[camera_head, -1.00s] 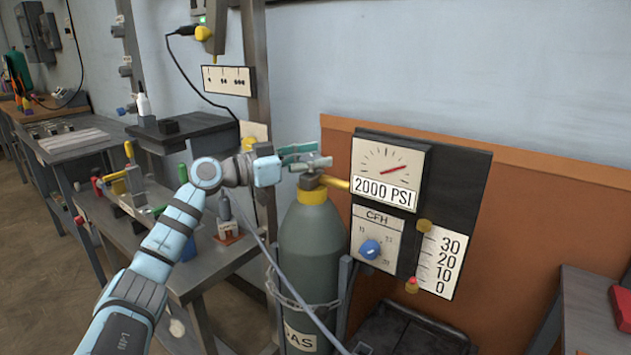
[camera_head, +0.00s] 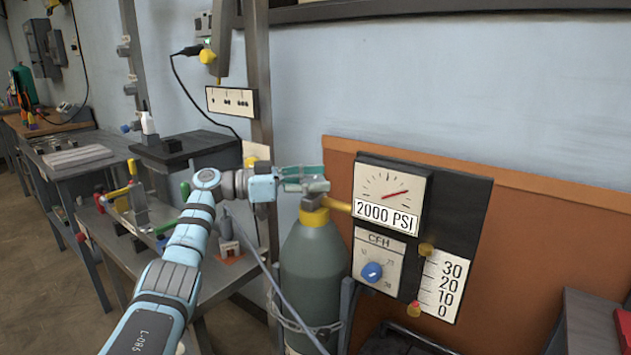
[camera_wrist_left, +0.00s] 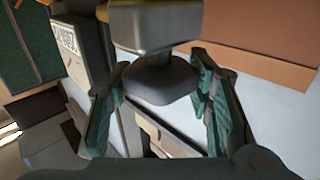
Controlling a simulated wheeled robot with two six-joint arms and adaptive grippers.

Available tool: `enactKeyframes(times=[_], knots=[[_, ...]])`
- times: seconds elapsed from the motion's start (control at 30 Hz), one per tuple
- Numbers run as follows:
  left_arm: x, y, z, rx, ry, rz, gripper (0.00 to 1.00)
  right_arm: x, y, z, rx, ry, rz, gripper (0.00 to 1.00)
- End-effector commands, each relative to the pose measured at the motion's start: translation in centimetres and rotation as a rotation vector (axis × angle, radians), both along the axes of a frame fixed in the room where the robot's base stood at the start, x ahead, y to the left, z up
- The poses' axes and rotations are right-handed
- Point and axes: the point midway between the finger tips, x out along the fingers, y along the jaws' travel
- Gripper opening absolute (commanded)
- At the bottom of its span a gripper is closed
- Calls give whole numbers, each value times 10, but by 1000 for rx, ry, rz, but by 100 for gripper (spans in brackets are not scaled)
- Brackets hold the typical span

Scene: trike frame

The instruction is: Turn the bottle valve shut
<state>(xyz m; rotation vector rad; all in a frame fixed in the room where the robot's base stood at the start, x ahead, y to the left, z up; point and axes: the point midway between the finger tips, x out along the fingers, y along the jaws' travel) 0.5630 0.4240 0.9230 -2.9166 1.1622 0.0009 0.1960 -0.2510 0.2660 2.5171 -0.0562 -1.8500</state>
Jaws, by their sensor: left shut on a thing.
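The gas bottle (camera_head: 313,262) is a grey-green cylinder with a yellow collar, standing upright in front of the gauge panel. Its grey valve (camera_head: 318,187) is at the top, partly hidden by my left gripper (camera_head: 303,179). The gripper comes in from the left with its teal fingers at the valve. In the left wrist view, the grey valve knob (camera_wrist_left: 158,80) lies between the two teal-padded fingers, and my left gripper (camera_wrist_left: 163,95) is shut on it. My right gripper is not in view.
A black panel (camera_head: 470,197) with a 2000 PSI gauge (camera_head: 392,195) and a blue CFH knob (camera_head: 372,272) stands right of the bottle. A chain (camera_head: 300,325) crosses the bottle. A grey workbench (camera_head: 225,278) with tools is left, below my arm.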

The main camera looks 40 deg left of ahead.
Motion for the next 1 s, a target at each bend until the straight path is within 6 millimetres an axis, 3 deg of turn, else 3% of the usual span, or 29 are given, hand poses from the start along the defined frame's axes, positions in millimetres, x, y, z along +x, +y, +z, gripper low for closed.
enactKeyframes(times=[0.07, 0.1, 0.2, 0.6, 1.0], knots=[[0, 0, 0, 0, 1, 1, 18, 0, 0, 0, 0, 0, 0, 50], [0, 0, 0, 0, 1, 1, 51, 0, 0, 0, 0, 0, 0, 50], [0, 0, 0, 0, 1, 1, 67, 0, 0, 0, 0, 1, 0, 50], [-6, 6, -1, 0, 3, 2, 68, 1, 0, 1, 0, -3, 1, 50], [-77, 74, 0, -1, 3, 3, 68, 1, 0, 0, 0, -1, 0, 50]])
